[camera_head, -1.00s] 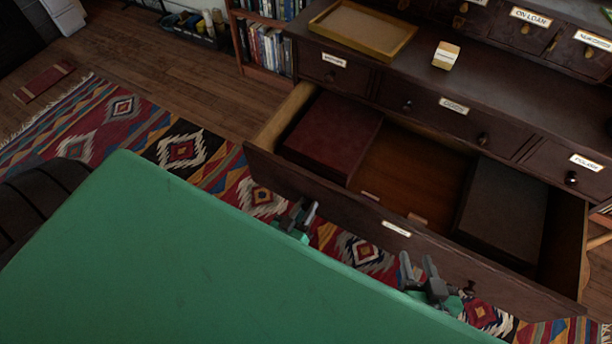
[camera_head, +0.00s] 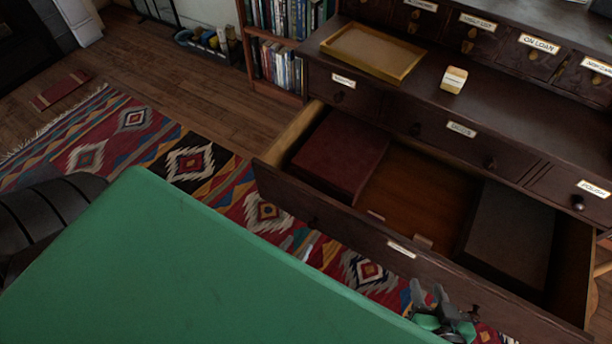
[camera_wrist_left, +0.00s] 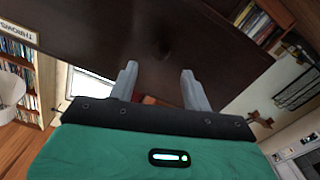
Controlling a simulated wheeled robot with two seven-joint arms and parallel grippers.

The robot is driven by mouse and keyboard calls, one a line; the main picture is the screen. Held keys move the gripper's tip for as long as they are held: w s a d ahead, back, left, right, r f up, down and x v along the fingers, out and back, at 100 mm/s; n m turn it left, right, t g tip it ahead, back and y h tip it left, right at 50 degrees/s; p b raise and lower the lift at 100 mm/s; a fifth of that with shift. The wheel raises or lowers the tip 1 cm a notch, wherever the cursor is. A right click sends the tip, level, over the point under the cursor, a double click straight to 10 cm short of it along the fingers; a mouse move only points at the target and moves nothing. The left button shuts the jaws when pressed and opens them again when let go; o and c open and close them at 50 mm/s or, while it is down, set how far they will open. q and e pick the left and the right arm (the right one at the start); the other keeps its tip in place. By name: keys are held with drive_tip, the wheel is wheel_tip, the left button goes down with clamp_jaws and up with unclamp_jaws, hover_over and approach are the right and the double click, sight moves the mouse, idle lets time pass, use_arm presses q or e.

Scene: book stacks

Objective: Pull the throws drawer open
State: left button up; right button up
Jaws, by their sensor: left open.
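The throws drawer (camera_head: 345,232) is pulled well out of the dark cabinet. It holds a dark red flat box (camera_head: 340,153) at left and a dark grey one (camera_head: 510,235) at right. Its front, with a round knob (camera_wrist_left: 162,47) and a THROWS label (camera_wrist_left: 20,33), fills the top of the left wrist view.
A wooden tray (camera_head: 415,75) and a small box (camera_head: 454,80) stand on the cabinet top. Closed labelled drawers (camera_head: 450,140) lie above the open one. A bookcase (camera_head: 278,88) stands at left. A patterned rug (camera_head: 190,165) covers the floor before the drawer.

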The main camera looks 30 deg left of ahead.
use_arm(q)
drive_tip(key=s, duration=0.5)
drive_tip(key=shift+s+a, duration=0.1)
drive_tip(key=shift+s, duration=0.3)
use_arm(e)
drive_tip(key=shift+s+d+f+g, duration=0.1)
drive_tip(key=shift+d+g, duration=0.3)
drive_tip(key=shift+d, duration=0.05)
